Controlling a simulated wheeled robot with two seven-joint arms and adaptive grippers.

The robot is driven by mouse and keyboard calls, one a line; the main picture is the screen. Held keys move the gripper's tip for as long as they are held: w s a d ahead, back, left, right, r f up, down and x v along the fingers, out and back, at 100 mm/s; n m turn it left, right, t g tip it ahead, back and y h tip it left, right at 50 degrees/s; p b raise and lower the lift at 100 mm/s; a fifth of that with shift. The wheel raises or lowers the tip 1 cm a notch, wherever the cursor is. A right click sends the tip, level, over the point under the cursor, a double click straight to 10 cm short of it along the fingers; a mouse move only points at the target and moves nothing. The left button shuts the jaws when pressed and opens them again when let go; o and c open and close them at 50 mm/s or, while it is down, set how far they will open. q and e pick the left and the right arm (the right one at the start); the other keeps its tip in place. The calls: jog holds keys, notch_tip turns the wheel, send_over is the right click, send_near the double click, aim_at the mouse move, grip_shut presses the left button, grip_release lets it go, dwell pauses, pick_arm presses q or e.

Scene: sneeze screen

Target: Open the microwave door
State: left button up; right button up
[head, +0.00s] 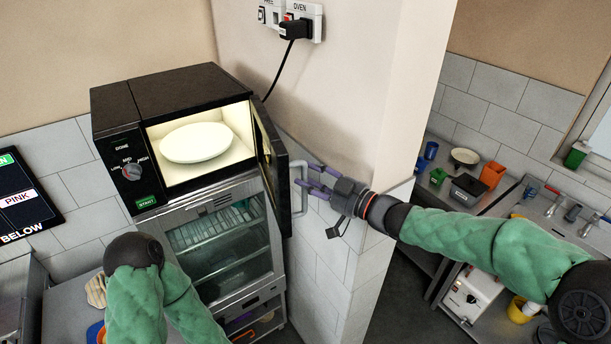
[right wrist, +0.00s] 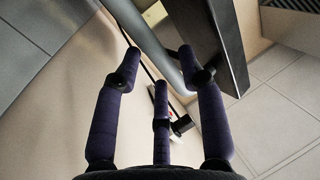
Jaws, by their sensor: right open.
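The black microwave (head: 122,103) stands on a glass-fronted cabinet. Its door (head: 275,155) is swung wide open to the right, and the lit inside shows a white plate (head: 196,142). A pale handle (head: 299,188) is on the door's outer side. My right gripper (head: 312,178) has purple fingers, spread open beside the handle and holding nothing. In the right wrist view, the grey handle bar (right wrist: 160,62) and the dark door edge (right wrist: 212,40) lie just beyond the open fingers (right wrist: 160,65). I cannot tell if a finger touches them. My left arm shows at lower left, its gripper out of view.
A wall corner (head: 330,215) stands close behind the door and my right gripper. A socket panel (head: 290,18) with a plug and black cable is above. A sink counter (head: 545,215) with cups is at the right. The glass-fronted cabinet (head: 220,235) is below the microwave.

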jog(key=v, duration=1)
